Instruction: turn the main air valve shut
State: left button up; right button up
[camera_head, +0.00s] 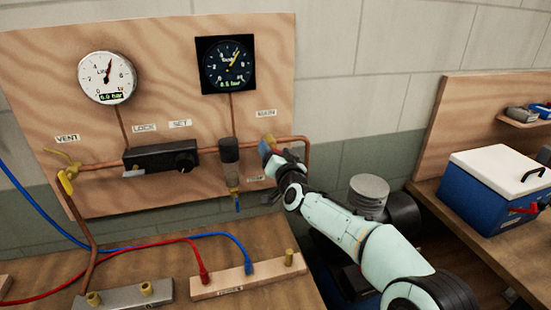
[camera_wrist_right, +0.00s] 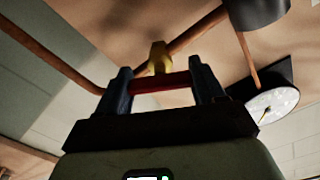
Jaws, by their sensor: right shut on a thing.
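The main air valve (camera_head: 269,138) is a small brass piece on the copper pipe under the MAIN label, mostly hidden behind my right gripper (camera_head: 266,148). In the right wrist view its brass body (camera_wrist_right: 159,57) stands past the fingertips. Its red handle (camera_wrist_right: 160,84) lies crosswise between the two blue fingers. My right gripper is shut on this red handle. My left gripper is in neither view.
The wooden panel (camera_head: 50,110) carries a white gauge (camera_head: 107,78), a black gauge (camera_head: 226,65), a black regulator block (camera_head: 160,157) and a yellow vent valve (camera_head: 67,181). Red and blue hoses cross the bench below. A blue cooler (camera_head: 486,196) stands on the right bench.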

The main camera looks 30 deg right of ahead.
jog(key=m+b, duration=0.1)
jog(key=m, duration=0.1)
jog(key=shift+f+m, duration=0.1)
jog(key=shift+m, duration=0.3)
jog(key=m+b, duration=0.2)
jog(key=m, duration=0.1)
jog(key=shift+m, duration=0.3)
jog(key=m+b, duration=0.1)
jog(key=m, duration=0.3)
jog(key=shift+m+b, duration=0.35)
jog(key=shift+m, duration=0.55)
jog(key=o, duration=1)
jog(key=shift+o, duration=0.2)
jog(key=shift+s, duration=0.1)
jog(key=b+v, duration=0.2)
jog(key=v, duration=1.1)
